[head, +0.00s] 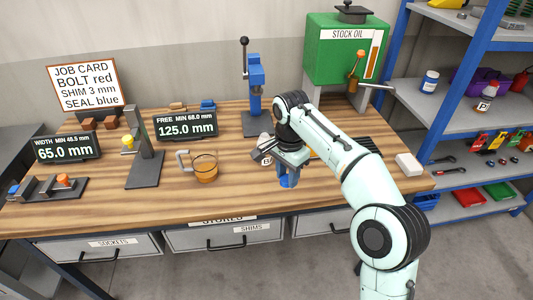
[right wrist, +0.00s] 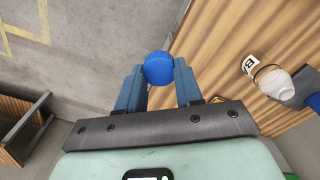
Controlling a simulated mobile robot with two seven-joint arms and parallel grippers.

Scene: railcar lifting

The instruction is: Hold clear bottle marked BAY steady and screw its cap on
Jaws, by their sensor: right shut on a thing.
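My right gripper (head: 287,177) is over the front part of the workbench, with its blue fingers pointing down. In the right wrist view its fingers (right wrist: 159,85) are shut on a round blue cap (right wrist: 158,68). The bottle (head: 265,146) shows partly behind my right gripper in the head view, pale with a white label. In the right wrist view the bottle (right wrist: 276,82) is at the right, apart from the cap, with part of a label reading "B". The rest of its marking is hidden. My left gripper is in neither view.
A blue hand press (head: 256,85) on a dark base stands behind the bottle. An amber-filled jug (head: 205,168) is to the left, and a green stock oil tank (head: 335,55) stands at the back. A white block (head: 409,164) lies at the right.

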